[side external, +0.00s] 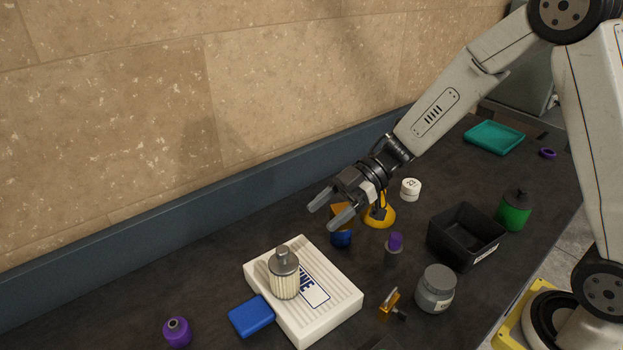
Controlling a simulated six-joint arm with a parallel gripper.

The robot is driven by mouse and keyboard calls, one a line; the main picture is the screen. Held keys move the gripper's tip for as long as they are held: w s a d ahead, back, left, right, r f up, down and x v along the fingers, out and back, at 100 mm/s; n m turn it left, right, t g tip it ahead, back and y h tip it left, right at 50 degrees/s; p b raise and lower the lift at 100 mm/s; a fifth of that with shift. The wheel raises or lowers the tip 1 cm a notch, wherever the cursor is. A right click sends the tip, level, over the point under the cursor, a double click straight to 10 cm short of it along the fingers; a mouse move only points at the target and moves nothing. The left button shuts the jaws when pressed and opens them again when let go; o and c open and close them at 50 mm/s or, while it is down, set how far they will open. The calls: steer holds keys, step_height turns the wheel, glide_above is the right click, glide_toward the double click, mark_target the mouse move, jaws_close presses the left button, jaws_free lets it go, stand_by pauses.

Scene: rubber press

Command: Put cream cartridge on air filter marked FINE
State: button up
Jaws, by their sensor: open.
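The cream cartridge (284,276), ribbed with a grey metal cap, stands upright on the white air filter (338,316). The filter lies flat on the bench, and its label, partly hidden by the cartridge, shows the letters "NE". My gripper (328,217) is open and empty, above the bench to the upper right of the cartridge and apart from it. Its fingers point toward the lower left.
A blue block (251,317) lies against the filter's left side. A purple bottle (177,332) stands farther left. A yellow stand (380,216) and a blue item (341,239) are near my gripper. A black bin (438,244), grey jar (434,290) and green bottle (514,211) stand right.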

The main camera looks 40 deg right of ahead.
steer(key=w+d+m+t+h, duration=0.5)
steer(key=d+m+t+h, duration=0.3)
steer(key=d+m+h, duration=0.2)
steer(key=s+d+f+m+g+h, duration=0.1)
steer(key=s+f+m+g, duration=0.1)
steer(key=s, duration=0.5)
steer(key=s+d+f+m+g+h, duration=0.2)
steer(key=s+m+g, duration=0.2)
steer(key=s, duration=0.4)
steer(key=shift+d+f+m+h, duration=0.3)
steer(key=shift+f+m, duration=0.1)
steer(key=shift+m, duration=0.2)
